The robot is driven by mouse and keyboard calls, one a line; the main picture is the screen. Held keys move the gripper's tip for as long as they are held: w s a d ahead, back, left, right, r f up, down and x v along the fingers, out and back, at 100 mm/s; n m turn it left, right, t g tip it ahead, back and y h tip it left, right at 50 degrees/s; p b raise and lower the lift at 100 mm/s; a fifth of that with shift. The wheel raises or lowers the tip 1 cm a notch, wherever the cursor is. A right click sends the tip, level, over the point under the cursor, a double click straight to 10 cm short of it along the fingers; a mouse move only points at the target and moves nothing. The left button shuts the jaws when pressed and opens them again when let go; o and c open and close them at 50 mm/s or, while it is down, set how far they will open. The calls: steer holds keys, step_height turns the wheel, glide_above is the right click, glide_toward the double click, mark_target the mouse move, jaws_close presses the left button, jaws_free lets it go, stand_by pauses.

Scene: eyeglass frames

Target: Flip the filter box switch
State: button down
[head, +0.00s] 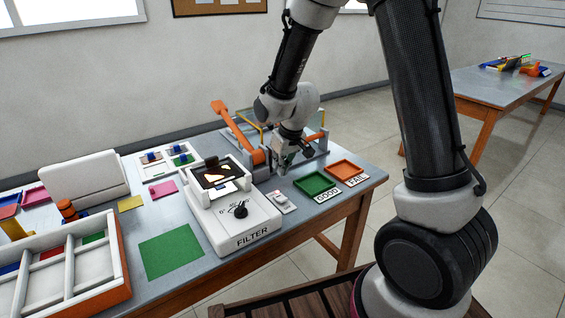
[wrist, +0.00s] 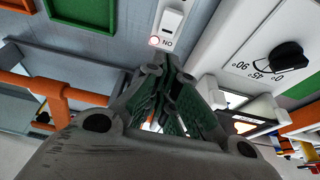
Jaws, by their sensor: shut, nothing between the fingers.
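The white filter box (head: 236,226) stands on the table, marked FILTER, with a black dial knob (head: 240,211) on its top. In the wrist view the knob (wrist: 286,57) sits by the marks 0, 45 and 90. A small pale switch unit (head: 281,202) stands just right of the box. In the wrist view its raised white part (wrist: 171,20) shows beside a round red-ringed spot and the letters NO. My gripper (head: 283,168) is shut and empty, above the table behind the switch unit. In the wrist view its fingertips (wrist: 167,66) point toward the unit, apparently apart from it.
A green tray (head: 315,191) marked GOOD and an orange-red tray (head: 345,179) marked FAIL lie right of the switch unit. An orange-armed fixture (head: 235,130) stands close to my gripper. A green mat (head: 172,250) and a divided white tray (head: 122,258) lie left of the filter box.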

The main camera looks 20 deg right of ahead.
glide_above(278, 195)
step_height(278, 195, down, 6)
steer(key=shift+r, duration=0.25)
steer(key=shift+s+d+f, duration=0.1)
steer(key=shift+s+f, duration=0.2)
steer(key=shift+f, duration=0.2)
steer(key=shift+s+d+f, duration=0.1)
steer(key=shift+s+f, duration=0.15)
steer(key=shift+f, duration=0.2)
steer(key=shift+s+d+f, duration=0.1)
steer(key=shift+s+f, duration=0.15)
steer(key=shift+f, duration=0.3)
